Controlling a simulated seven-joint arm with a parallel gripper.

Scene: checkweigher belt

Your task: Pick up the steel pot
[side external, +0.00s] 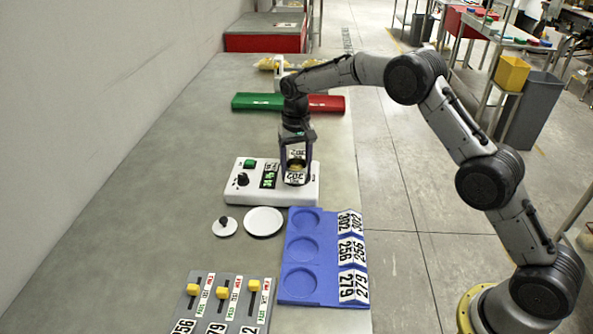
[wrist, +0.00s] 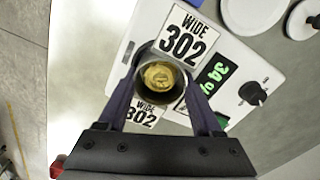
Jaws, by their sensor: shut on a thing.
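The steel pot (wrist: 141,66) shows in the wrist view as a round open vessel with yellowish contents, with WIDE 302 labels beside it. In the side view the pot (side external: 295,178) is between the fingers at the right end of the white scale (side external: 222,184). My gripper (side external: 296,168) points down and is shut on the pot; in the wrist view its two fingers (wrist: 160,82) flank it. I cannot tell whether the pot's base touches the scale. The scale's green display is lit, with a black knob beside it.
A blue tray (side external: 326,262) with round recesses, empty, and cards 302, 256 and 279 lies in front of the scale. A white disc (side external: 264,221) and a knobbed lid (side external: 225,227) lie left of it. A slider panel (side external: 206,318) is nearer. Green (side external: 257,102) and red (side external: 327,104) bars lie behind.

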